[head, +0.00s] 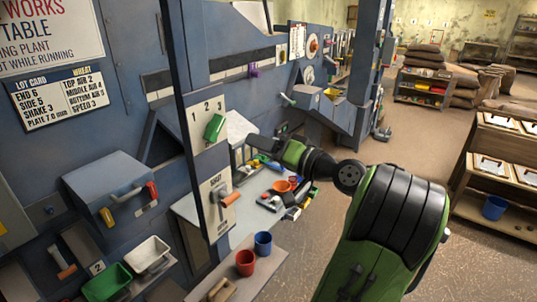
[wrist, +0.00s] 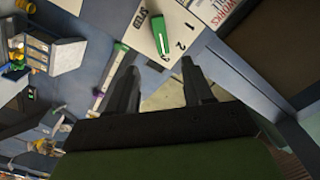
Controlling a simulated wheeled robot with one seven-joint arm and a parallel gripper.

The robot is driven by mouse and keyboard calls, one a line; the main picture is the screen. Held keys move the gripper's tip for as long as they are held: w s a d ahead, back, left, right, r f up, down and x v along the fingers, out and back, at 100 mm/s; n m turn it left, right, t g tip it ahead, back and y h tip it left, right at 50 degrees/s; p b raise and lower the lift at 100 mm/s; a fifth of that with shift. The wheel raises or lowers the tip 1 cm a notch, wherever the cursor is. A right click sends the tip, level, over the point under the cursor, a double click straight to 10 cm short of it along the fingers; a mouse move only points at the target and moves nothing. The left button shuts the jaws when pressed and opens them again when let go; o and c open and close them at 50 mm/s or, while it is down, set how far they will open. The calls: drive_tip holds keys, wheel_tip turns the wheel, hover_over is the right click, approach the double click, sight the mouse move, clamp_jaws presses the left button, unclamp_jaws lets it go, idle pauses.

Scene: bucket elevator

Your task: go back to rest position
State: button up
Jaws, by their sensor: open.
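My gripper (head: 256,141) is at the end of my green and black arm, beside the blue machine's front and to the right of the speed plate (head: 196,113) marked 1, 2, 3. In the wrist view its two dark fingers (wrist: 158,68) are spread apart with nothing between them. The green speed handle (head: 214,127) sits on the plate, near the number 3; it also shows in the wrist view (wrist: 161,35), ahead of the fingertips and apart from them.
An orange-handled lever (head: 229,199) is below the speed plate. A red cup (head: 245,262) and a blue cup (head: 263,243) stand on the bench. Shelves (head: 505,150) stand at right. Open floor lies between.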

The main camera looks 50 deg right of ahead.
drive_tip(key=shift+s+r, duration=0.1)
drive_tip(key=shift+s, duration=0.85)
drive_tip(key=shift+w, duration=0.1)
